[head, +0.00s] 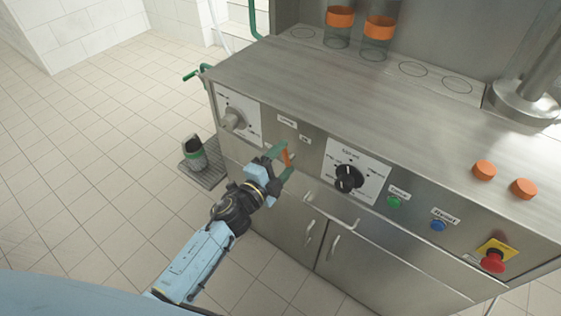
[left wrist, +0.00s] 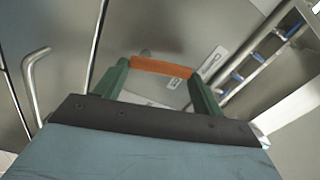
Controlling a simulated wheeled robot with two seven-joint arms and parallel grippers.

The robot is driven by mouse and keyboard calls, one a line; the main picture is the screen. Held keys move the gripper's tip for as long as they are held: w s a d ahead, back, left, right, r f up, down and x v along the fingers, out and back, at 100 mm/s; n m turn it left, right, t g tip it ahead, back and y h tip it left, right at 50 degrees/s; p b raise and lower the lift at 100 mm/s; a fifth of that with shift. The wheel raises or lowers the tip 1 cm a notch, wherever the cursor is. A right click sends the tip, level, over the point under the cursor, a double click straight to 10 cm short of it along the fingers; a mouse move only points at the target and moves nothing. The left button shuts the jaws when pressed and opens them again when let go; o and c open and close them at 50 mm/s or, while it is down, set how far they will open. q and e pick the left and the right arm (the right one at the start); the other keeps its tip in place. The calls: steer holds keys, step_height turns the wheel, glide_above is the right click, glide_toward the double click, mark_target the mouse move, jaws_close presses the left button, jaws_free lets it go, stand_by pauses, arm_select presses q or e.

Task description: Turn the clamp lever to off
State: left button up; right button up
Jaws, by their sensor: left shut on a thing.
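The clamp lever's orange grip (head: 288,158) is in front of the steel machine's front panel, below two small white labels (head: 287,121). My left gripper (head: 281,163) has its green fingers on either side of this grip and is shut on it. In the left wrist view the orange grip (left wrist: 160,66) spans between the two green fingers, close to the panel. The lever's pivot is mostly hidden, and I cannot read which label the lever points to. My right gripper is not in view.
A grey knob (head: 233,119) is left of the lever, and a black dial (head: 348,178) is to its right. Green (head: 393,202) and blue (head: 438,226) buttons and a red emergency button (head: 492,262) are further right. Cabinet handles (head: 309,233) stick out below. The tiled floor at left is mostly clear.

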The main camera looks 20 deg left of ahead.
arm_select(q)
steer(key=shift+s+d+f+m+b, duration=0.1)
steer(key=shift+d+m+b, duration=0.1)
steer(key=shift+m, duration=0.55)
steer(key=shift+s+d+m+b, duration=0.1)
steer(key=shift+m+b, duration=0.1)
steer(key=shift+m, duration=0.55)
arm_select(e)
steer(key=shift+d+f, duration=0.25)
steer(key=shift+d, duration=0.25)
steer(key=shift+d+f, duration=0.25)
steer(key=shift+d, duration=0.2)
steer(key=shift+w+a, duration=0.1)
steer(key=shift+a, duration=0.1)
arm_select(q)
steer(key=o, duration=1)
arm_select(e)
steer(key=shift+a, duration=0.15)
arm_select(q)
steer(key=v, duration=1.3)
steer(key=shift+s+a, duration=0.1)
steer(key=shift+s, duration=0.05)
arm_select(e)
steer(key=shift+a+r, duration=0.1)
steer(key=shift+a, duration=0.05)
